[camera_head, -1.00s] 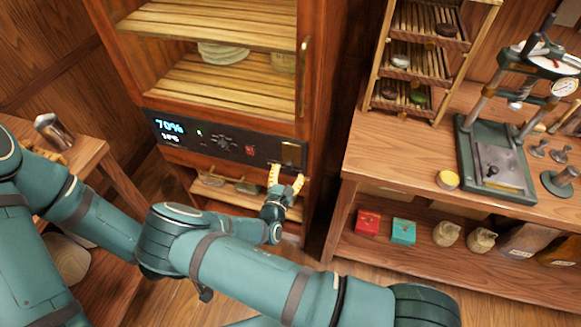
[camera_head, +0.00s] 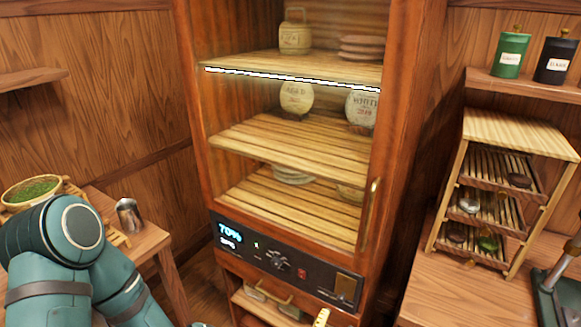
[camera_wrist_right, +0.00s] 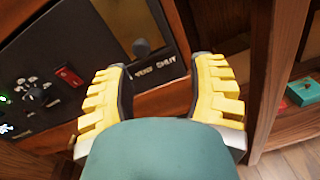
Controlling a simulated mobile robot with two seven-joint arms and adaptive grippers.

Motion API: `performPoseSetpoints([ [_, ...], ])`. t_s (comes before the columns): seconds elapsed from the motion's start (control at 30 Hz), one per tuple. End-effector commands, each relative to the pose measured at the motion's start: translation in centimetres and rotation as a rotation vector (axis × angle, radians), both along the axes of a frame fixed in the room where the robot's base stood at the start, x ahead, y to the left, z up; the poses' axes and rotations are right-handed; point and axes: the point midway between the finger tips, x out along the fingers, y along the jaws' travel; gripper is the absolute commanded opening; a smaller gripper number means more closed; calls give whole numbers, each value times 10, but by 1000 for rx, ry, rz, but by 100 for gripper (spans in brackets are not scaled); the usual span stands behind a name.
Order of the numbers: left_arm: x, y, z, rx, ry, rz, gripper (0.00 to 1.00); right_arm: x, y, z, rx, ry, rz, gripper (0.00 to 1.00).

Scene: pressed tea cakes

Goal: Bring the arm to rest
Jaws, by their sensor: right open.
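My right gripper (camera_wrist_right: 161,66) is open in the right wrist view, its two yellow-padded fingers apart with nothing between them. It faces the lower front of the wooden cabinet (camera_head: 410,150), near the dark control panel (camera_wrist_right: 50,60). In the head view only a yellow fingertip (camera_head: 321,317) of it shows at the bottom edge, below the panel (camera_head: 285,268). A teal arm of mine shows at the lower left of the head view; my left gripper is out of view.
The glass-fronted cabinet holds jars and tea cakes on slatted shelves. A small rack (camera_head: 525,125) stands on the right bench. A metal cup (camera_head: 129,215) and a basket of green leaves (camera_head: 32,190) are at left. A teal box (camera_wrist_right: 303,91) sits right of the gripper.

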Motion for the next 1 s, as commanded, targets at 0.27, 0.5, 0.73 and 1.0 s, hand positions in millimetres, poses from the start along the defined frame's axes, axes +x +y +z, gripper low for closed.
performPoseSetpoints([
  [0.27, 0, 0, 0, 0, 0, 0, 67, -122, -76, -57, 342, 253, -645, 56],
  [0.5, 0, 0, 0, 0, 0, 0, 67, -246, -21, -90, 949, 443, -1313, 56],
  [0.73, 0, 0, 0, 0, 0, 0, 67, -237, 61, -62, 1628, 296, -1721, 56],
  [1.0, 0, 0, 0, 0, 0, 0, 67, -173, 60, -18, 2112, -148, -1843, 56],
])
